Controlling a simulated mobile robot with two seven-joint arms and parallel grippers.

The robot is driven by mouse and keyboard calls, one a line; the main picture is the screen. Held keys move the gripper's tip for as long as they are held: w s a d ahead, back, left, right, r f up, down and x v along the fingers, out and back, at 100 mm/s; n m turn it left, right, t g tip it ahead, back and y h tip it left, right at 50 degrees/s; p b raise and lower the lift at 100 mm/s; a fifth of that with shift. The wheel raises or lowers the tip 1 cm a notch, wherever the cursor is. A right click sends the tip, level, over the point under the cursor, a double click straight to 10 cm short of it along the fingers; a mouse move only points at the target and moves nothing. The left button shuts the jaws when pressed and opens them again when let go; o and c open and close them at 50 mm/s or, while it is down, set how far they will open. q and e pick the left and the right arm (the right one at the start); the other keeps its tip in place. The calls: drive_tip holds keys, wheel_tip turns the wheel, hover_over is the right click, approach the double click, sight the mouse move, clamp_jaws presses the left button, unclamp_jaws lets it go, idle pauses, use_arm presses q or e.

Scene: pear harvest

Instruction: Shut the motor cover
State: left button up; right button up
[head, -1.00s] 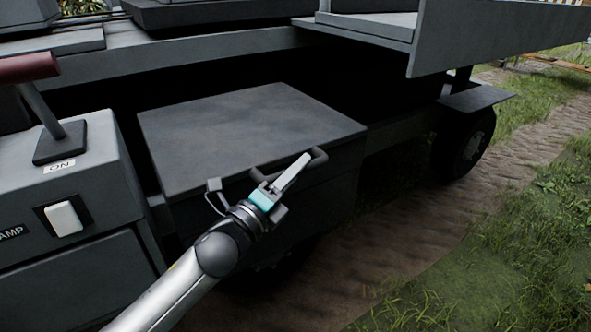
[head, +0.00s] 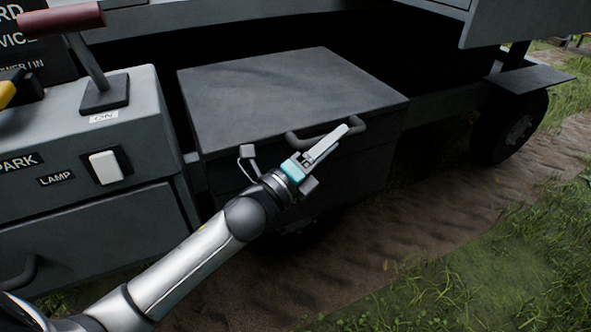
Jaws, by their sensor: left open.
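The motor cover (head: 290,95) is a dark grey lid on a box at the vehicle's side, in the middle of the head view. It lies flat on the box, and I see no clear gap under its front edge. A dark bar handle (head: 362,124) is on its front edge. My left gripper (head: 328,146) is just in front of the handle, its fingers pointing up and right across it. It is open, with nothing seen between the fingers. I cannot tell whether it touches the handle, which is partly hidden behind it. My right gripper is not in view.
A small grey latch (head: 247,153) is on the box front, left of my gripper. A control panel (head: 75,150) with a red-handled lever (head: 62,20) and a white switch (head: 106,167) stands at left. A wheel (head: 510,128) is at right. Muddy ground and grass lie in front.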

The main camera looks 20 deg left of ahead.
use_arm(q)
drive_tip(key=p+v, duration=0.1)
drive_tip(key=v, duration=1.3)
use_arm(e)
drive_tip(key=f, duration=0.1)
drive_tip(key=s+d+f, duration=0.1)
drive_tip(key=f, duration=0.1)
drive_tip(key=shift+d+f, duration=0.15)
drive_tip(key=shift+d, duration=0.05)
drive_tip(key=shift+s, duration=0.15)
